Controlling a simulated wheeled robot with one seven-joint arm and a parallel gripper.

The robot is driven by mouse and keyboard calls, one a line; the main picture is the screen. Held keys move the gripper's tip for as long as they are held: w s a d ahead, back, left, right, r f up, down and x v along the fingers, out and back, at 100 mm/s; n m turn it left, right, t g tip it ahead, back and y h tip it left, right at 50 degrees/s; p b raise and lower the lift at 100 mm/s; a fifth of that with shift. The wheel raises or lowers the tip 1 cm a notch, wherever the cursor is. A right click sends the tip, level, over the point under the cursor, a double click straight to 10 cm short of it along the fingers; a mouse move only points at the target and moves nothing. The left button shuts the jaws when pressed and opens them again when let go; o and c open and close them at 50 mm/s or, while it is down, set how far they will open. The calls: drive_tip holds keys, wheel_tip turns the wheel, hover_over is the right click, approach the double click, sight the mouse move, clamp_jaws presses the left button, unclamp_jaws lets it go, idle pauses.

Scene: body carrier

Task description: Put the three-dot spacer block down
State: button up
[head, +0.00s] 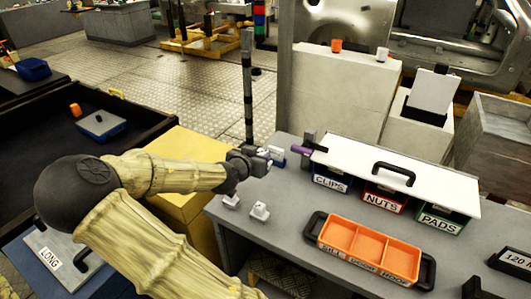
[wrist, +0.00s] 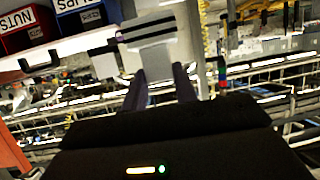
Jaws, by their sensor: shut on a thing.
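My gripper (head: 266,157) is above the left part of the grey bench, left of the labelled bins. In the wrist view its fingers (wrist: 160,88) are shut on a pale grey-white block, which I take as the spacer block (wrist: 152,57). No dots can be made out on it. In the head view the held block is not clearly separable from the wrist and the small blue and white thing (head: 277,154) beside it. Two small white blocks (head: 231,201) (head: 260,211) stand on the bench below my gripper; their dots are too small to tell.
A white lid (head: 440,193) with a black handle lies over the CLIPS, NUTS and PADS bins (head: 331,183). An orange three-compartment tray (head: 368,250) with black handles is at the front. A dark post with a purple piece (head: 301,149) stands near the lid's left end. The bench's left front is mostly clear.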

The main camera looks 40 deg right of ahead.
drive_tip(key=w+a+f+n+t+y+b, duration=0.2)
drive_tip(key=w+a+f+n+t+y, duration=0.15)
drive_tip(key=a+f, duration=0.7)
drive_tip(key=w+a+f+n+t+y+b, duration=0.25)
drive_tip(key=a+f+n+y, duration=0.2)
drive_tip(key=a+f, duration=0.6)
drive_tip(key=s+a+f+n+t+y+p, duration=0.1)
drive_tip(key=s+a+f+n+y+p, duration=0.2)
drive_tip(key=s+f+p, duration=0.4)
wheel_tip(320, 180, down, 5)
drive_tip(key=shift+s+a+r+n+y, duration=0.1)
drive_tip(key=shift+s+a+n+y, duration=0.35)
drive_tip(key=shift+s+n, duration=0.35)
